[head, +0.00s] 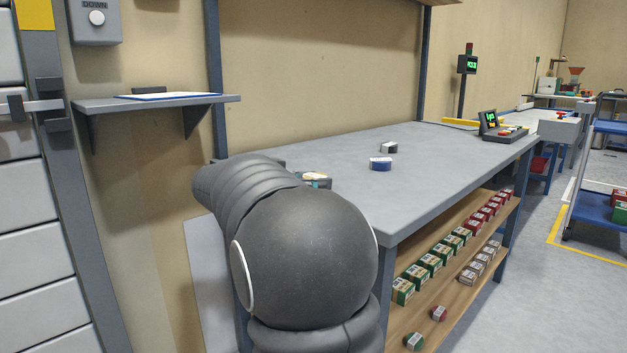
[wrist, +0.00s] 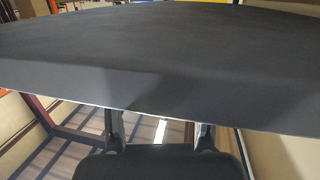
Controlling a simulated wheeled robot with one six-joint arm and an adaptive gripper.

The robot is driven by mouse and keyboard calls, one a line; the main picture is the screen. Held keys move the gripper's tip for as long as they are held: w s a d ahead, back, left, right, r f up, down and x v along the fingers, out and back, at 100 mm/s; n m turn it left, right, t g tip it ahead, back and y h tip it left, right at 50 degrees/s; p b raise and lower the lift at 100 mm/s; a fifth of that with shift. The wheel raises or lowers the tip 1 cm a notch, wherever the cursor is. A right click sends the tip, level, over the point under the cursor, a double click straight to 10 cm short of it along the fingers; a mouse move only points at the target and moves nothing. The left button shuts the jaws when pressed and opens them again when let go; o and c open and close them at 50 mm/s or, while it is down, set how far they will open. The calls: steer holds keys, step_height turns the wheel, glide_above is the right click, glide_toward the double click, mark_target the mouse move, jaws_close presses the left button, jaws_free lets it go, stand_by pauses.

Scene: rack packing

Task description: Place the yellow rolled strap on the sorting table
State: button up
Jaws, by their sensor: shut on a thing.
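The grey sorting table (head: 440,160) runs back from the middle of the head view. My arm hides my gripper there. In the wrist view my gripper (wrist: 160,134) shows as two dark fingers set apart, their tips hidden behind the edge of a broad dark grey surface (wrist: 150,60). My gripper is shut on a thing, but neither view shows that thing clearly. I cannot make out the yellow rolled strap in either view.
A blue roll (head: 380,164) and a dark roll (head: 388,147) sit on the table. Another small item (head: 316,179) is partly hidden behind my arm. The shelf below holds rows of small boxes. The table's middle is clear.

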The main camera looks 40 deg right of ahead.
steer(key=shift+f, duration=0.25)
